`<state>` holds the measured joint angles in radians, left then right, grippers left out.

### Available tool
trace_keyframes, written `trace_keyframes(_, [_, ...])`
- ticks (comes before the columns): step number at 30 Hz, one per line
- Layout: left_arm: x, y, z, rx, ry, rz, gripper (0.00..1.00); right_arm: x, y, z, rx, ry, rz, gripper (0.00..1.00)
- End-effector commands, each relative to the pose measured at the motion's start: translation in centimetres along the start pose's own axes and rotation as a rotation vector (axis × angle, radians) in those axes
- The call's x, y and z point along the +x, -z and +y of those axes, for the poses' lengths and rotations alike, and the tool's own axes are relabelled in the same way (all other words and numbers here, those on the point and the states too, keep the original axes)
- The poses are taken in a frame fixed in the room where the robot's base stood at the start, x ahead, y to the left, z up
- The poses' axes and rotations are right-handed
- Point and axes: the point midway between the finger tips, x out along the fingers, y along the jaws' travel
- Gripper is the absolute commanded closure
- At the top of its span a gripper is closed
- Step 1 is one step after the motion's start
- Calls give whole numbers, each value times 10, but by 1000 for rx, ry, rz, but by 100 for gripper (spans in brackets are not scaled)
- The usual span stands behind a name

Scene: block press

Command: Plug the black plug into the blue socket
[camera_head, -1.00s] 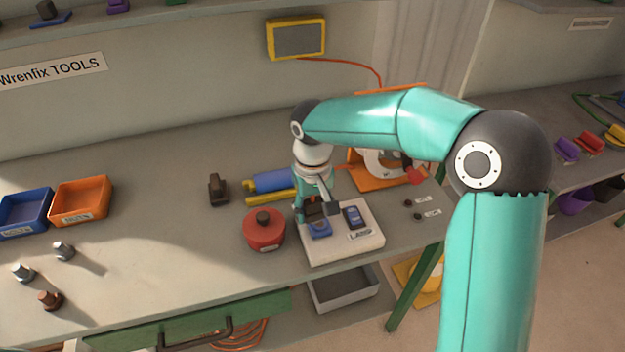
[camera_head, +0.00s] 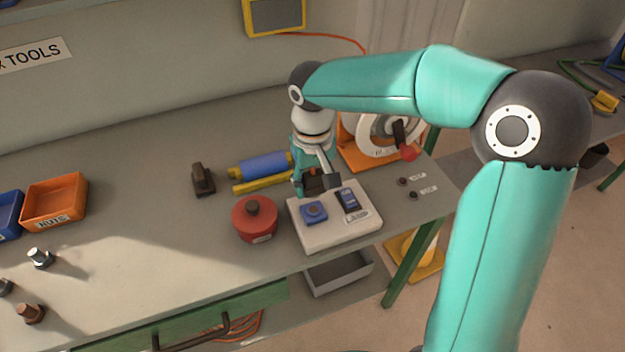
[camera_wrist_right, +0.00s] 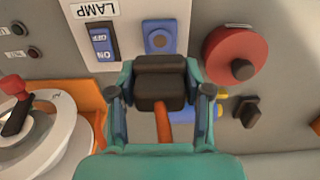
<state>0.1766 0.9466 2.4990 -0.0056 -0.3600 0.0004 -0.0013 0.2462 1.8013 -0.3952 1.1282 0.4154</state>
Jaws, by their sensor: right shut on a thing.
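My right gripper (camera_head: 316,182) is above the back part of the white lamp board (camera_head: 318,233). It is shut on the black plug (camera_wrist_right: 159,80), which has an orange cord (camera_wrist_right: 162,125) and shows between the fingers in the right wrist view. The blue socket (camera_head: 314,212) is on the left part of the board, in front of the gripper, with its round face uncovered. It also shows in the right wrist view (camera_wrist_right: 159,34), just beyond the plug and apart from it in the picture. The height of the plug over the board is hard to tell. My left gripper is not in view.
A blue switch (camera_head: 350,199) sits right of the socket. A red round pot (camera_head: 255,221) stands left of the board. A dark brown block (camera_head: 202,180), a blue cylinder (camera_head: 262,165) and an orange-based machine (camera_head: 366,155) stand behind.

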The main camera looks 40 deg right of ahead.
Motion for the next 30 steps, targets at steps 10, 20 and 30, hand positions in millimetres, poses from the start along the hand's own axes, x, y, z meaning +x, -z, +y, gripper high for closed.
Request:
trace_keyframes(10, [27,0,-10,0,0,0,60,34,0,0,1,-1,-2,81])
trace_keyframes(20, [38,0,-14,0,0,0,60,49,0,0,1,0,0,81])
trace_keyframes(30, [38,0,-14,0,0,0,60,49,0,0,1,0,0,81])
